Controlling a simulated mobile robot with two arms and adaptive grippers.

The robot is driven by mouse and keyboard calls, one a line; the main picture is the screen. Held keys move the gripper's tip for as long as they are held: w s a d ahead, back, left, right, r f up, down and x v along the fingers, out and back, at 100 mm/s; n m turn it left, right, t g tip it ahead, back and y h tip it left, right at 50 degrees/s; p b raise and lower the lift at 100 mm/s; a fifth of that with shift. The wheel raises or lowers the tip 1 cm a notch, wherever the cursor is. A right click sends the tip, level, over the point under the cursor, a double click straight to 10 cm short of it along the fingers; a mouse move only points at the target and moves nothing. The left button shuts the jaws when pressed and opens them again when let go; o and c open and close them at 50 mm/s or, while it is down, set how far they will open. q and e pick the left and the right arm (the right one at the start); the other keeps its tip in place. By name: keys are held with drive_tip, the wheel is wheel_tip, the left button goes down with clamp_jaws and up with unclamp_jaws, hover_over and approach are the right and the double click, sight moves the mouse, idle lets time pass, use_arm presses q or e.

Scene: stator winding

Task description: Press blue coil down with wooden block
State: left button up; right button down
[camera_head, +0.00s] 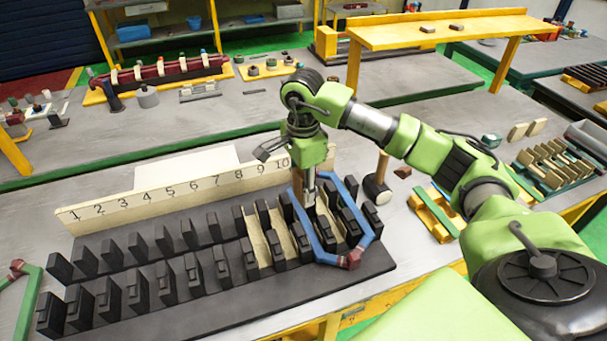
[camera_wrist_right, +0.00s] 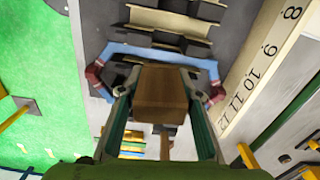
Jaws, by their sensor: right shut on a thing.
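The blue coil (camera_head: 314,238) is a bent hexagonal loop with red-brown ends, lying at the right end of the black slotted stator (camera_head: 215,322). It sits around the last black teeth; how deep it sits in the slots I cannot tell. In the right wrist view the blue coil (camera_wrist_right: 150,50) spans across beyond the block. My right gripper (camera_head: 309,196) is above the coil's left side, pointing down. In the wrist view its fingers are shut on the wooden block (camera_wrist_right: 163,95), which hides part of the coil. My left gripper is not in view.
A cream number board (camera_head: 170,197) stands behind the stator. Cream liners (camera_head: 278,242) line some slots near the coil. A mallet (camera_head: 377,187) stands right of the stator. A green coil (camera_head: 27,308) lies at the left edge. Grey table shows in front of the mallet.

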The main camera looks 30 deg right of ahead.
sight(305, 222)
drive_tip(key=shift+w+d+m, duration=0.15)
drive_tip(key=shift+d+m, duration=0.35)
drive_tip(key=shift+d, duration=0.1)
drive_tip(key=shift+f, duration=0.3)
drive_tip(key=shift+f+b, duration=0.5)
drive_tip(key=shift+f, duration=0.1)
drive_tip(key=shift+f+b, duration=0.75)
drive_tip(key=shift+f, duration=0.55)
use_arm(q)
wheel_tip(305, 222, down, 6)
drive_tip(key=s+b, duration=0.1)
drive_tip(key=b, duration=0.2)
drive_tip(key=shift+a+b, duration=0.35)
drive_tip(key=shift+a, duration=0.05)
use_arm(e)
drive_tip(key=shift+f, duration=2.25)
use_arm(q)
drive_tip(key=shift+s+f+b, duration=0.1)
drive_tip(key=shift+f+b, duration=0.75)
use_arm(e)
drive_tip(key=shift+f, duration=0.6)
